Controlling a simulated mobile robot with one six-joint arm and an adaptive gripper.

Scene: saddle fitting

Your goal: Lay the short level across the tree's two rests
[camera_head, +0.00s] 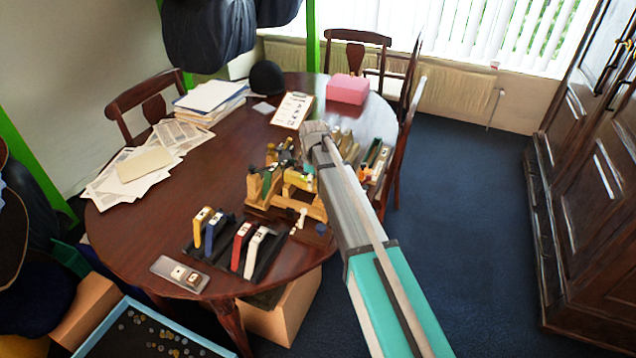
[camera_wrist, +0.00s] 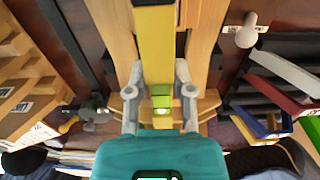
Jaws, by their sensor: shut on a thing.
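In the wrist view my gripper (camera_wrist: 160,100) is shut on the short level, a yellow bar (camera_wrist: 154,50) with a green vial (camera_wrist: 161,98) between the fingers. The bar runs away from me toward the top edge. Pale wooden parts of the tree (camera_wrist: 201,40) lie below and beside it. In the head view the wooden tree (camera_head: 306,207) stands near the table's right side, and my arm hides the gripper. I cannot tell whether the level touches the rests.
A dark rack holds yellow, blue, red and white handled tools (camera_head: 241,243) in front of the tree. A grey plate (camera_head: 180,274) lies at the table's near edge. Crowded wooden pieces (camera_head: 377,160) stand behind my arm. Papers (camera_head: 145,165) and a pink box (camera_head: 347,89) lie farther off.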

